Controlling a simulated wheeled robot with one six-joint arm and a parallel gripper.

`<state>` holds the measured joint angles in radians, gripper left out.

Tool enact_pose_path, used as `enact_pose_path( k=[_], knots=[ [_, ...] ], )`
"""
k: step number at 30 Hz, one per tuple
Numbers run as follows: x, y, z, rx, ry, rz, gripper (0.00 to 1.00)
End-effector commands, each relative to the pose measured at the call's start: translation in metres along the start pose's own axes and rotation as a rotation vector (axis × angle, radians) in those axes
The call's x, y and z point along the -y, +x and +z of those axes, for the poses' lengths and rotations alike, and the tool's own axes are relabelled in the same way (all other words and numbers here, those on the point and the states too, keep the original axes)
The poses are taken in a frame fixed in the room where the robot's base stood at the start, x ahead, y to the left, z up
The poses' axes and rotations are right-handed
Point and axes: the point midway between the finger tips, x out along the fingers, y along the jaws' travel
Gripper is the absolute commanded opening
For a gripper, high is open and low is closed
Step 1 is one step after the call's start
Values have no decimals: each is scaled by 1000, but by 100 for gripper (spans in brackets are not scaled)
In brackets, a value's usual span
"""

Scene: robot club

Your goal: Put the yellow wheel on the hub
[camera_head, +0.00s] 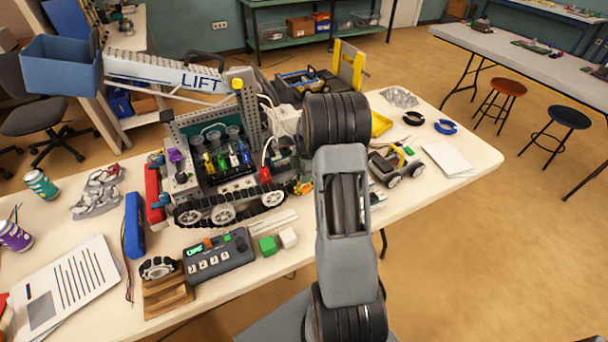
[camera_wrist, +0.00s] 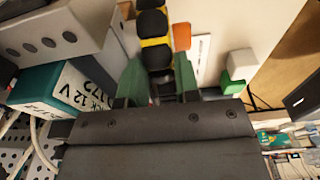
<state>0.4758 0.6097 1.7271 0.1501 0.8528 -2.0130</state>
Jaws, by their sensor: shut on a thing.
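In the wrist view, my gripper (camera_wrist: 160,75) has its two dark green fingers on either side of a yellow-and-black thing, which looks like the yellow wheel (camera_wrist: 165,57) seen edge-on with black tread blocks. It is held between the fingers, close to the palm. In the head view, my arm hides most of the gripper; a small patch of green and yellow shows left of the arm, beside the tracked robot (camera_head: 220,208). I cannot make out the hub with certainty in either view.
A teal 12 V battery (camera_wrist: 50,90) and grey holed beam (camera_wrist: 45,42) are close on the left. A green cube (camera_head: 268,246) and white cube (camera_head: 288,237) lie near a keypad box (camera_head: 218,258). A small wheeled car (camera_head: 397,168) stands right of my arm. White paper (camera_head: 448,158) lies beyond.

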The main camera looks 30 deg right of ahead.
Motion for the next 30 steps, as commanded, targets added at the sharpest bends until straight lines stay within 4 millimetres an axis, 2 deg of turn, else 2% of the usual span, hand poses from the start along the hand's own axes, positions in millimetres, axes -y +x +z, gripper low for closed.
enact_pose_path(
  k=[2, 3, 12, 22, 30],
  knots=[
    [-2, -1, 0, 1, 0, 5, 7],
    [-2, -1, 0, 1, -1, 5, 32],
    [-1, 0, 0, 1, 0, 4, 59],
    [-1, -2, 0, 1, 0, 3, 59],
    [-1, -15, -2, 1, 0, 3, 59]
  ],
)
